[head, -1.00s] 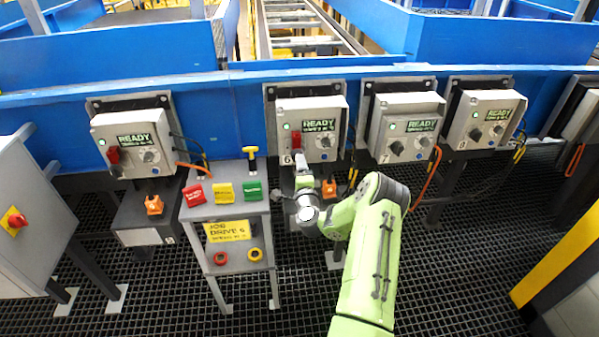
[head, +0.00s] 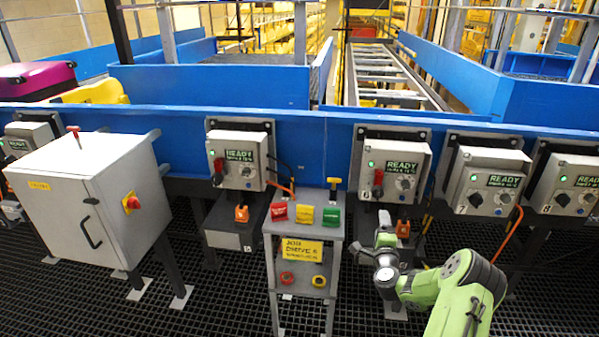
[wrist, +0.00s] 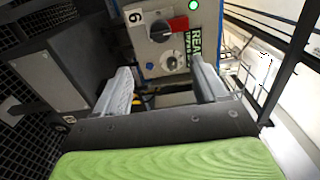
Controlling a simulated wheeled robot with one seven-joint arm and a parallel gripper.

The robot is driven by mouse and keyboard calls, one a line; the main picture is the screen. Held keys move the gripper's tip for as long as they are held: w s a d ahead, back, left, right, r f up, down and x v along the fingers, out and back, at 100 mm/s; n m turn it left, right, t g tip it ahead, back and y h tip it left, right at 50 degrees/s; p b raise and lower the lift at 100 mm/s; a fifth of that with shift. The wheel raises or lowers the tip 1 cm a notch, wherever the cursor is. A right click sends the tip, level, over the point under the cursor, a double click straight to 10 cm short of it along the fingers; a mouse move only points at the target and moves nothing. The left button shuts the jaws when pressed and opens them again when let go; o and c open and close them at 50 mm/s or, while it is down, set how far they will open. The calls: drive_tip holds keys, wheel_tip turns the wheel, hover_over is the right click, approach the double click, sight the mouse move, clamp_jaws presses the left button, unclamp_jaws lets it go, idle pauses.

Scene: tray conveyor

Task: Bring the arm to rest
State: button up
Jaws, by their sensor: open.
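My gripper (head: 384,240) is in front of and below the control box numbered 6 (head: 408,160) in the head view, with my green arm reaching in from the lower right. In the wrist view its two grey fingers (wrist: 165,88) are spread apart with nothing between them. Box 6 (wrist: 152,62) is beyond the fingertips there, with its red switch handle (wrist: 178,26), a dark knob and a green lamp. The fingers look apart from the handle. In the head view the box 6 display reads READY.
A grey stand with red, yellow and green blocks (head: 304,214) and a yellow sign is left of my gripper. A grey cabinet (head: 75,205) stands further left. Boxes 7 (head: 485,180) and 8 (head: 565,187) line the blue conveyor wall (head: 300,125) to the right. Dark grating floor is open in front.

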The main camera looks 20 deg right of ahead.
drive_tip(key=shift+w, duration=0.1)
drive_tip(key=w+a+r+n+y+p, duration=0.4)
drive_tip(key=a+r+n+y, duration=0.65)
drive_tip(key=a, duration=0.75)
drive_tip(key=s+a+r+n+g, duration=0.3)
drive_tip(key=a+r+n, duration=0.5)
drive_tip(key=a, duration=0.3)
drive_tip(key=s+a+r+n+g+p, duration=0.2)
drive_tip(key=s+a+r, duration=0.2)
drive_tip(key=s, duration=0.3)
drive_tip(key=s+a+r+n+g+p, duration=0.2)
drive_tip(key=s+a+r, duration=0.1)
drive_tip(key=s, duration=0.5)
drive_tip(key=s+r+n+g+h+p, duration=0.1)
drive_tip(key=s+r+n+g+p, duration=0.1)
drive_tip(key=s, duration=1.7)
drive_tip(key=shift+s+a+r+g, duration=0.15)
drive_tip(key=shift+s+r+g, duration=0.05)
drive_tip(key=shift+s+g, duration=0.2)
